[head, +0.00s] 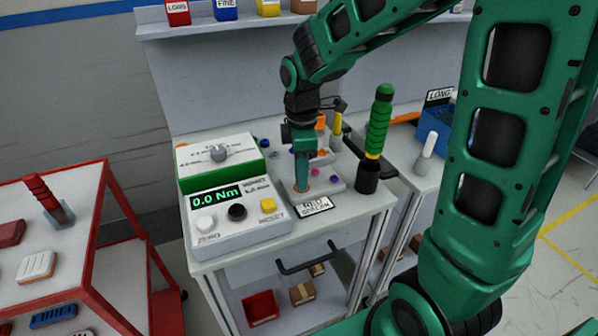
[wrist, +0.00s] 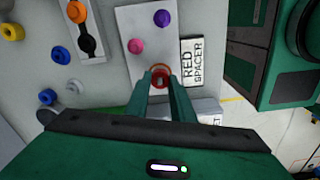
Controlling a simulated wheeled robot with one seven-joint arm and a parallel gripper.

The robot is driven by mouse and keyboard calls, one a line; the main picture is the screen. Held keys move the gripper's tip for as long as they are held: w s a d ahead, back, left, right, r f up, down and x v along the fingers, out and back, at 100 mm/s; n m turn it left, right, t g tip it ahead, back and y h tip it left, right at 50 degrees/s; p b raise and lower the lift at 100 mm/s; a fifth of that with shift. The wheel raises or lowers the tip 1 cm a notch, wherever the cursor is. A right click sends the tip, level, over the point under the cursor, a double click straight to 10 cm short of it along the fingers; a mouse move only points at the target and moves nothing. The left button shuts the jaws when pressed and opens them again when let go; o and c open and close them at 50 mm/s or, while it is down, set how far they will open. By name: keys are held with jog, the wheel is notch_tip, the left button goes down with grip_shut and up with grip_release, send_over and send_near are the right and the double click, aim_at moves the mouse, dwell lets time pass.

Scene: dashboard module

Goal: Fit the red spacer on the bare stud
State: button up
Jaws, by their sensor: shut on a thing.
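My gripper (wrist: 160,82) points down and is shut on the red spacer (wrist: 160,69), which sits between its fingertips in the wrist view. In the head view my gripper (head: 302,188) is low over the near left part of the pale stud plate (head: 330,187). The plate also shows in the wrist view (wrist: 133,28), with a pink spacer (wrist: 136,46) and a purple spacer (wrist: 162,18) on it. The red spacer is over the plate's end beside the RED SPACER card (wrist: 192,62). The fingers hide the bare stud, so I cannot tell whether the spacer is around it or above it.
A torque display box (head: 236,216) stands left of the plate. A green-handled driver (head: 378,130) stands upright in a black holder to the right.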

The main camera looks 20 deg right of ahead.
jog(key=shift+f, duration=0.4)
jog(key=o, duration=1.1)
jog(key=shift+r, duration=0.1)
notch_tip(320, 180, up, 10)
jog(key=shift+w+r, duration=0.1)
jog(key=shift+r, duration=0.15)
